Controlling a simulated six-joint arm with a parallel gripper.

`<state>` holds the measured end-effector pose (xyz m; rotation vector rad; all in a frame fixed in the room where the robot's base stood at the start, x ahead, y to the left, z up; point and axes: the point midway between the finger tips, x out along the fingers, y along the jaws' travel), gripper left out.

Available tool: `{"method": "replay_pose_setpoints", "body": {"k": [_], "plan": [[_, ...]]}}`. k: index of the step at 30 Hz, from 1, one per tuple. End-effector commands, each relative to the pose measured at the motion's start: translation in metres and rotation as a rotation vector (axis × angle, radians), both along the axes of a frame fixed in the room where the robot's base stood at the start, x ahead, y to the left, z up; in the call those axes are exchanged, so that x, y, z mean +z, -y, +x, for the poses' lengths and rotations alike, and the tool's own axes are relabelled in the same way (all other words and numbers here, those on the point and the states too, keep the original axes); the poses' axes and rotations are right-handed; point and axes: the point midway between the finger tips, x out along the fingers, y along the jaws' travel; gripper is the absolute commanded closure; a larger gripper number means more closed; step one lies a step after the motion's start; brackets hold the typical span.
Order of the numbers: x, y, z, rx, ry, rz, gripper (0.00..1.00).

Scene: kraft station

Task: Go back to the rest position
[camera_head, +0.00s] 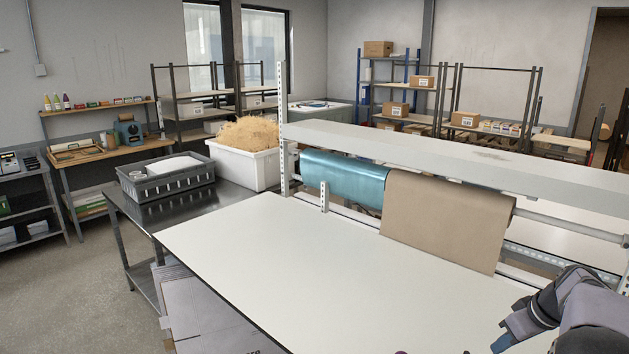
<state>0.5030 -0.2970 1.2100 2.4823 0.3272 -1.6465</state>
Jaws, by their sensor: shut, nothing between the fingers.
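Part of my arm (575,308), dark grey and purple, shows at the lower right corner, in front of the white worktable (330,262). It runs out of the picture at the bottom, and I do not make out my gripper's fingers. Small dark bits touch the bottom edge of the picture left of the arm; too little of them shows to tell what they are.
Behind the bare white tabletop, a brown kraft paper roll (447,215) and a teal roll (345,178) hang under a grey beam (450,155). A grey crate (165,184) and a white bin (240,168) of shredded paper stand left. Flat cardboard (205,315) leans below.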

Motion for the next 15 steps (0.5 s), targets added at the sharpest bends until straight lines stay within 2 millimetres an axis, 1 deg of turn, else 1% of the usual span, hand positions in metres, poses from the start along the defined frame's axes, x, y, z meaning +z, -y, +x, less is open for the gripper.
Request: {"method": "replay_pose_setpoints", "body": {"k": [1, 6, 10, 15], "plan": [[-0.01, 0.0, 0.0, 0.0, 0.0, 0.001, 1.0], [-0.023, 0.0, 0.0, 0.0, 0.0, 0.001, 1.0], [-0.027, 0.0, 0.0, 0.0, 0.0, 0.001, 1.0], [-0.027, 0.0, 0.0, 0.0, 0.0, 0.0, 1.0]]}}
